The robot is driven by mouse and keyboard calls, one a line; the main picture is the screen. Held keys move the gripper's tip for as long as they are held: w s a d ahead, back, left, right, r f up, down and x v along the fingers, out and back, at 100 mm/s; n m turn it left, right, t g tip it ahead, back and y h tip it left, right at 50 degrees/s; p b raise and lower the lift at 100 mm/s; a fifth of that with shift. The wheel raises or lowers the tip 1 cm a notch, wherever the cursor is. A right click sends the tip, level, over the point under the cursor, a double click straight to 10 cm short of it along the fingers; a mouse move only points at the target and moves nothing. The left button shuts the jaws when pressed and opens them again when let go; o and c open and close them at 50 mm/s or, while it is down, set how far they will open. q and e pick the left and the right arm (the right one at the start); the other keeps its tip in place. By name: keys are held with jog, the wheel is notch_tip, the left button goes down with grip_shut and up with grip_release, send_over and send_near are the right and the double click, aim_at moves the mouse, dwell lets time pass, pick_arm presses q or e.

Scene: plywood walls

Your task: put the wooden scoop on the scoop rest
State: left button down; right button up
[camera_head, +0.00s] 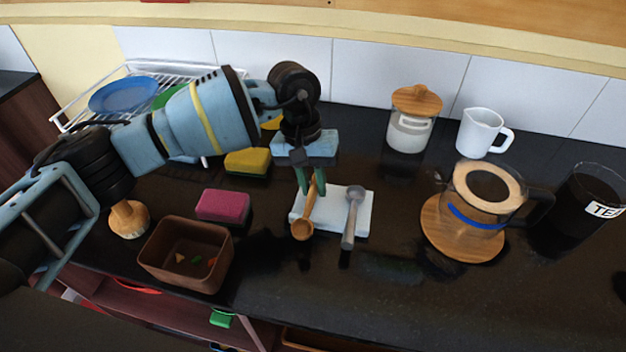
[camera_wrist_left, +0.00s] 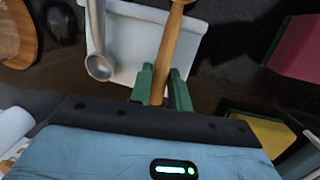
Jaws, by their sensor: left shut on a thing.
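The wooden scoop (camera_head: 303,226) has its handle between the green fingers of my left gripper (camera_head: 311,184), which is shut on it. Its bowl points toward the counter's front edge. My right gripper is not in view.
A brown bin (camera_head: 187,254), pink sponge (camera_head: 223,206) and yellow sponge (camera_head: 248,162) stand left. A coffee pot on a wooden coaster (camera_head: 463,236), a lidded jar (camera_head: 411,122), white jug (camera_head: 482,132) and tea jar (camera_head: 590,200) stand right. Counter in front of the rest is clear.

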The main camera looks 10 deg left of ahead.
pick_arm(q)
jog(key=shift+f, duration=0.15)
jog(key=c, duration=1.2)
grip_release()
jog(key=shift+c, duration=0.2)
jog(key=shift+f, duration=0.1)
jog(key=b+v, duration=0.1)
jog(key=v, duration=0.7)
